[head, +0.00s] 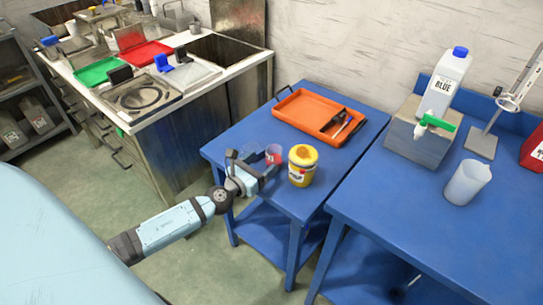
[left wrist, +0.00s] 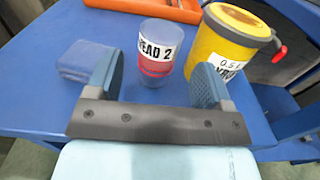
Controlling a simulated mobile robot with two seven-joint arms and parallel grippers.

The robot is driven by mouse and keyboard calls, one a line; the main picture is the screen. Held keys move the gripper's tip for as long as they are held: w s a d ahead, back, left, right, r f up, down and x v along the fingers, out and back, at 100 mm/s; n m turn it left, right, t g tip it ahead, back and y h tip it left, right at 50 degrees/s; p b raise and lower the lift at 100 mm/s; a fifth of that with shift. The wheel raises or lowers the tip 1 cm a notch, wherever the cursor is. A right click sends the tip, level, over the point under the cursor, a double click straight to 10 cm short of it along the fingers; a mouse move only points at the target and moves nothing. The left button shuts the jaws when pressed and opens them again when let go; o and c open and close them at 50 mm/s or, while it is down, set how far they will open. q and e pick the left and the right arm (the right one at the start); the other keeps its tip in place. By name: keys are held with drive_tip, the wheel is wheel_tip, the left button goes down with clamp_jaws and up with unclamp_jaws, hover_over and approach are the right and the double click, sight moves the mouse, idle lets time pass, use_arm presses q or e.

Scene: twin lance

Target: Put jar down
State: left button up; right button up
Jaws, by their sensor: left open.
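A small clear jar (head: 273,153) with red contents stands upright on the small blue table (head: 345,150). In the left wrist view the jar (left wrist: 158,50) has a white label ending in "EAD 2". My left gripper (head: 258,170) is open at the table's near left part. In the left wrist view its two fingers (left wrist: 155,82) are spread, with the jar just beyond and between them. I cannot tell whether either finger touches it. My right gripper is in neither view.
A yellow tub (head: 301,170) stands close to the jar's right; it also shows in the left wrist view (left wrist: 225,45). A blue block (left wrist: 84,61) lies left of the jar. An orange tray (head: 300,104) with dark tools is behind. A taller blue bench (head: 420,205) adjoins on the right.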

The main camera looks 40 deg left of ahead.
use_arm(q)
drive_tip(key=s+d+f+n+g+h, duration=0.1)
drive_tip(key=s+d+f+n+g, duration=0.2)
drive_tip(key=s+d+n, duration=0.6)
drive_tip(key=s+d+f+n+g+h, duration=0.1)
drive_tip(key=s+d+f+n+g, duration=0.2)
drive_tip(key=s+d+n, duration=0.7)
drive_tip(key=s+f+n, duration=0.1)
drive_tip(key=n, duration=1.3)
drive_tip(key=shift+d+n+g+b, duration=0.15)
drive_tip(key=shift+n+g+b, duration=0.2)
drive_tip(key=shift+n+g, duration=0.05)
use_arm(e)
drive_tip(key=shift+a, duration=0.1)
